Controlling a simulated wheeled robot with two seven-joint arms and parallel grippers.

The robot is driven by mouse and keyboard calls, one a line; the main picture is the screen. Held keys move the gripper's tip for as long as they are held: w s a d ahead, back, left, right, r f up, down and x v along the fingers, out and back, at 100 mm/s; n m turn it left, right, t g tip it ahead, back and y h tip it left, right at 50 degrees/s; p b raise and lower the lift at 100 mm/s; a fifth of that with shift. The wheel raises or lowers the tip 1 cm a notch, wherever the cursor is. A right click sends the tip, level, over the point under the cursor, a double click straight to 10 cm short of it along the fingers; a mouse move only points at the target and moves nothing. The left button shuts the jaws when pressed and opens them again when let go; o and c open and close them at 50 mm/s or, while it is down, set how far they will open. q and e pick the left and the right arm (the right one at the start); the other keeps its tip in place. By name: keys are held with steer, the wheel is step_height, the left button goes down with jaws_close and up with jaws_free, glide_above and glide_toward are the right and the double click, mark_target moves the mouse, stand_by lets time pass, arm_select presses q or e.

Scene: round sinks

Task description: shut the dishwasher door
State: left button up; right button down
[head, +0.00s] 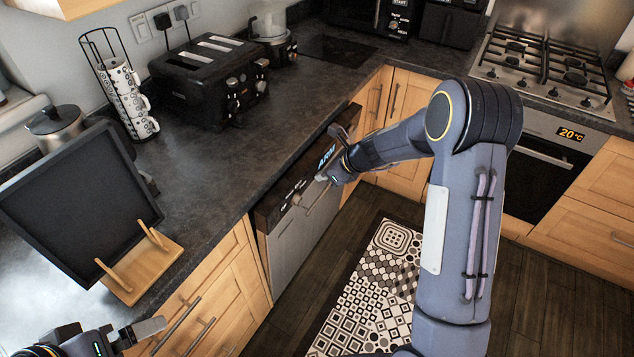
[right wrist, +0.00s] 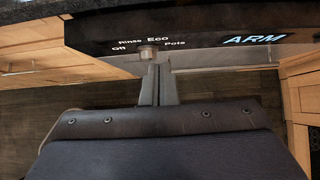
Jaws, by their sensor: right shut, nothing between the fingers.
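The dishwasher (head: 298,235) is under the counter, with a grey front and a dark control panel marked ARM. Its door stands upright or nearly so; I cannot tell if it is fully flush. In the right wrist view the control panel (right wrist: 205,42) runs across the top, with a dial (right wrist: 148,52). My right gripper (head: 322,178) is shut and empty in front of the panel. Its fingertips (right wrist: 156,72) are close to the panel just below the dial; contact is unclear. My left gripper (head: 125,332) is at the bottom left, partly cut off, away from the dishwasher.
A patterned rug (head: 370,295) lies on the dark floor before the dishwasher. The counter (head: 215,155) above holds a toaster (head: 210,78), a mug rack (head: 125,90) and a dark board on a wooden stand (head: 145,270). Wooden cabinets (head: 225,295) flank the dishwasher.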

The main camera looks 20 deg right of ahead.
steer(key=s+d+f+m+y+b, duration=0.1)
steer(key=s+f+m+y+b, duration=0.2)
steer(key=f+b, duration=0.6)
steer(key=s+f+m+y+b, duration=0.25)
steer(key=f+m+b, duration=0.25)
steer(key=f+b, duration=0.4)
steer(key=d+f+m+t+y+b, duration=0.3)
steer(key=d+f+m+t+b, duration=0.6)
steer(key=m+t+b, duration=0.1)
steer(key=b+x, duration=0.1)
steer(key=x, duration=1.2)
steer(key=shift+w, duration=0.2)
steer(key=shift+a+r, duration=0.15)
steer(key=shift+r, duration=0.05)
